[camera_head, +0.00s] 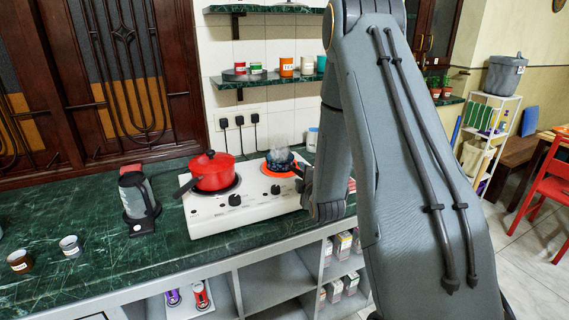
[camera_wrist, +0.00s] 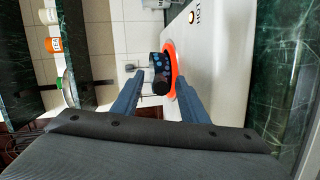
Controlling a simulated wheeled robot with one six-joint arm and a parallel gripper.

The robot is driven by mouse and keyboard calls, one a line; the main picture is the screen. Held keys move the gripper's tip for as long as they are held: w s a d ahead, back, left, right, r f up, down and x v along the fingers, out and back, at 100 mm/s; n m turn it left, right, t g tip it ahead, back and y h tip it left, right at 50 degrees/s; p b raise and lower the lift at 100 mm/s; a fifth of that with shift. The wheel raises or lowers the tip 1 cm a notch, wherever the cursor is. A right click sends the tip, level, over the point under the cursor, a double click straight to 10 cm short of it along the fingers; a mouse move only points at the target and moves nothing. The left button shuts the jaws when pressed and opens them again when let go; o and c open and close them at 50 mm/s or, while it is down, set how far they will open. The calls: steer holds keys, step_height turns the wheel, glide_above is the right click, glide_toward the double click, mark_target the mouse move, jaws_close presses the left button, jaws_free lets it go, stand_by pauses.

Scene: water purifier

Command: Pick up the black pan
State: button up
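The small black pan (camera_head: 279,161) sits on the glowing right burner of the white stove (camera_head: 245,207), with faint steam above it. In the wrist view the pan (camera_wrist: 157,62) looks dark with bluish spots, beside the orange-red burner ring (camera_wrist: 171,62). My gripper (camera_wrist: 160,80) is open, its two blue-grey fingers on either side of a black part at the pan's near end, likely its handle. I see gaps beside both fingers, so it does not hold the pan. In the head view my gripper (camera_head: 302,172) is at the pan's right, partly hidden by my arm.
A red pot (camera_head: 212,171) with a lid stands on the left burner. A kettle (camera_head: 137,197) and two cups (camera_head: 70,246) are on the green counter (camera_head: 95,225) to the left. A shelf (camera_head: 265,79) with jars hangs above the stove.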

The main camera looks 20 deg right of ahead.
steer(key=shift+w+f, duration=0.1)
steer(key=shift+w, duration=0.3)
jaws_close()
